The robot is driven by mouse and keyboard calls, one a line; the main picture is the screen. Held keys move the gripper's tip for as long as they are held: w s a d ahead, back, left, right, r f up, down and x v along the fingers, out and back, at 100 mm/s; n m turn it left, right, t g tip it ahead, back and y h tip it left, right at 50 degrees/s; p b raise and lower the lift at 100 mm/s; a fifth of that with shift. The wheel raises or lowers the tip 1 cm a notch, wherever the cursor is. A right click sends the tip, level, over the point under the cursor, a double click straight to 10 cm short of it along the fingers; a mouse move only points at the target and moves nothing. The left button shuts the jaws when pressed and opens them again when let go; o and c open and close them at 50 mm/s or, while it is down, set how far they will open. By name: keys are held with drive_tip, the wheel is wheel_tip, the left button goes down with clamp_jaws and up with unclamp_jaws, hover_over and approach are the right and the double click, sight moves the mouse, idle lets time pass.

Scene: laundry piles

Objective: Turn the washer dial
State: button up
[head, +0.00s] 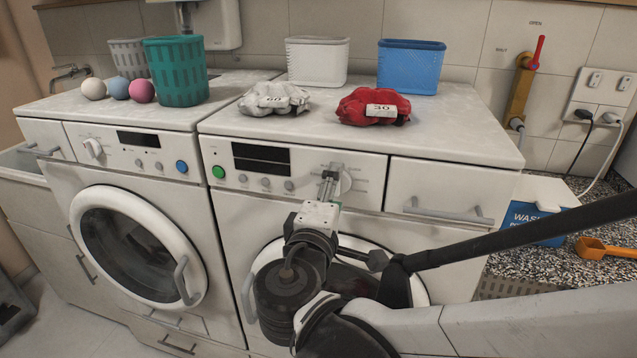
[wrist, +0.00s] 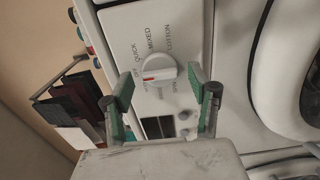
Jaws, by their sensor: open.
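The washer dial (head: 346,183) is a round white knob on the right machine's front panel, partly hidden behind my gripper in the head view. In the wrist view the dial (wrist: 158,70) has a red mark pointing left, and printed labels around it include QUICK, MIXED and COTTON. My gripper (head: 329,182) is in front of the panel at the dial. In the wrist view its green-padded fingers (wrist: 165,84) are spread apart on either side of the dial, with gaps showing. It is open and holds nothing. Whether a fingertip touches the panel cannot be told.
A second machine with its own dial (head: 93,148) stands at left. Grey (head: 273,98) and red (head: 374,106) cloth bundles lie on top, with a teal basket (head: 178,72), white bin (head: 317,62) and blue bin (head: 410,66). A drawer handle (head: 449,211) sticks out right of the dial.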

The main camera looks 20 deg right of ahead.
drive_tip(key=shift+w+d, duration=0.3)
drive_tip(key=shift+w, duration=0.1)
drive_tip(key=c, duration=1.2)
drive_tip(key=shift+o, duration=0.2)
drive_tip(key=shift+n, duration=0.3)
drive_tip(key=shift+n+p, duration=0.3)
drive_tip(key=shift+n, duration=3.2)
